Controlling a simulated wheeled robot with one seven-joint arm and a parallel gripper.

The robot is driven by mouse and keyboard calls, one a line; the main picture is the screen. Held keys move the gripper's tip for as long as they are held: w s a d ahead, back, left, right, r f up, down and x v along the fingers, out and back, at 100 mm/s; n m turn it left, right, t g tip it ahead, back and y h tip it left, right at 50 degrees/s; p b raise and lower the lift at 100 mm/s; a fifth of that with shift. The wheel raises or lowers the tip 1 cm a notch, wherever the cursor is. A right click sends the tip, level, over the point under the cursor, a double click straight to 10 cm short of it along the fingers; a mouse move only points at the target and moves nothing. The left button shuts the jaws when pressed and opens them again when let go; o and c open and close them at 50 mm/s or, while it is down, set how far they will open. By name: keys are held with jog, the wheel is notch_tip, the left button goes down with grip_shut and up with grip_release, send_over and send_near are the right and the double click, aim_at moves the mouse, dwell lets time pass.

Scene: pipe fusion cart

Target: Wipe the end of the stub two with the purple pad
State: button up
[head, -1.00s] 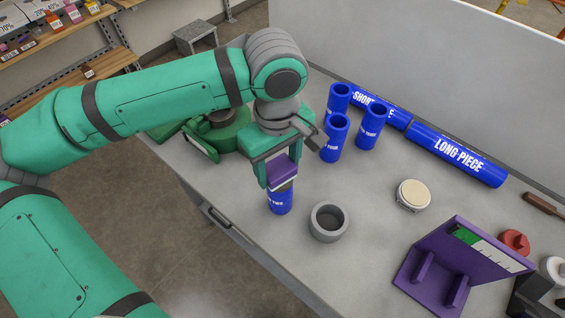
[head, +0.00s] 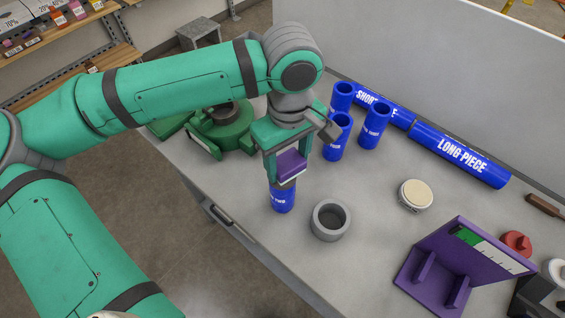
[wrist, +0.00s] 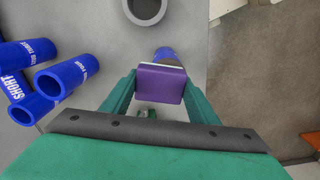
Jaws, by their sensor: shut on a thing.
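The blue stub two (head: 283,200) stands upright near the front edge of the bench. My gripper (head: 287,168) is above it, shut on the purple pad (head: 291,163), which has a pale underside. The pad is over the stub's top end and hides most of it. I cannot tell whether pad and end touch. In the wrist view the purple pad (wrist: 160,84) sits between my fingers, with part of stub two (wrist: 165,54) showing just beyond it.
A grey ring-shaped cup (head: 330,220) stands close right of stub two. Several blue stubs (head: 336,138) stand behind, near the long blue piece (head: 460,157). A round cream-topped tin (head: 415,195) and a purple stand (head: 460,262) are to the right. A green device (head: 225,130) is at left.

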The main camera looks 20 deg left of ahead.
jog(key=shift+s+a, duration=0.45)
jog(key=shift+s, duration=0.15)
jog(key=shift+s+a, duration=0.4)
jog(key=shift+s, duration=0.2)
jog(key=shift+w+d+f, duration=0.15)
jog(key=shift+w+d, duration=0.3)
jog(key=shift+w, duration=0.15)
jog(key=shift+r, duration=3.5)
jog(key=s+d, duration=0.2)
jog(key=d, duration=0.5)
jog(key=shift+s+d, duration=0.25)
jog(key=shift+s, duration=0.1)
